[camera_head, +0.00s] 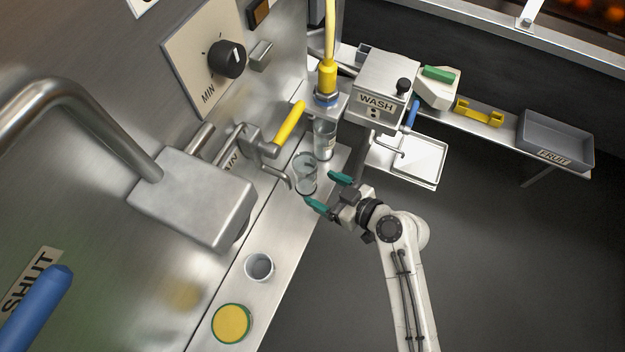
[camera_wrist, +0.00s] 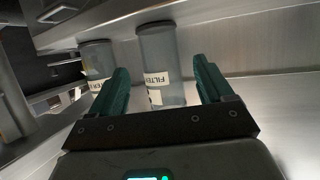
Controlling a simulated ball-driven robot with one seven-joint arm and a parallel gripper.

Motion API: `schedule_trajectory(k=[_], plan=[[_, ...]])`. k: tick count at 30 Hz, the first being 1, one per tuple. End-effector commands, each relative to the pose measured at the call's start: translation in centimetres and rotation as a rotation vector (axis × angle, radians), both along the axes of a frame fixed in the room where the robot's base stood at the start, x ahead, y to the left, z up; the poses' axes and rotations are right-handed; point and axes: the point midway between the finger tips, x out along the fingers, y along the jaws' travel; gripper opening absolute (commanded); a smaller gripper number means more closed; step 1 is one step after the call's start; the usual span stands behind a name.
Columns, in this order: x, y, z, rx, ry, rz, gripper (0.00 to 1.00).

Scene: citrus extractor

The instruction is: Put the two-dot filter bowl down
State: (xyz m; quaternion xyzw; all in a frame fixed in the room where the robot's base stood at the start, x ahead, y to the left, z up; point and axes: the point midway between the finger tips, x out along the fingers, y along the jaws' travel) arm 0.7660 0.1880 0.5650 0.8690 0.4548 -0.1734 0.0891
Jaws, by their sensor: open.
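A clear filter bowl (camera_head: 305,174) stands on the steel shelf in the head view, just left of my fingertips. A clear bowl with a white FILTER label (camera_wrist: 160,50) shows between my fingers in the wrist view. A dark mark is on its label, but I cannot count its dots. A second clear filter bowl (camera_head: 325,141) is behind, under the blue and yellow fitting; the wrist view also shows a second labelled bowl (camera_wrist: 97,62) at left. My gripper (camera_head: 318,187) has teal fingers, spread apart and holding nothing. It also shows in the wrist view (camera_wrist: 160,66).
A grey cup (camera_head: 259,267) and a yellow disc with a green rim (camera_head: 231,323) are nearer on the shelf. A yellow-handled lever (camera_head: 290,122) projects beside the bowls. The WASH box (camera_head: 384,85) and a white tray (camera_head: 425,160) are at back right.

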Motion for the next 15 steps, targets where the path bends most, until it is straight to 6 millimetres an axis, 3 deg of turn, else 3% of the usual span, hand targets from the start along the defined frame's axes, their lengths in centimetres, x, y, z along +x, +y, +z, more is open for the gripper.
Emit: schedule_trajectory(k=[6, 15], plan=[[-2.1, -3.1, 1.6, 0.0, 0.0, -0.002, 0.8], [-3.3, -4.7, 2.4, -0.001, -0.001, 0.0, 0.8]])
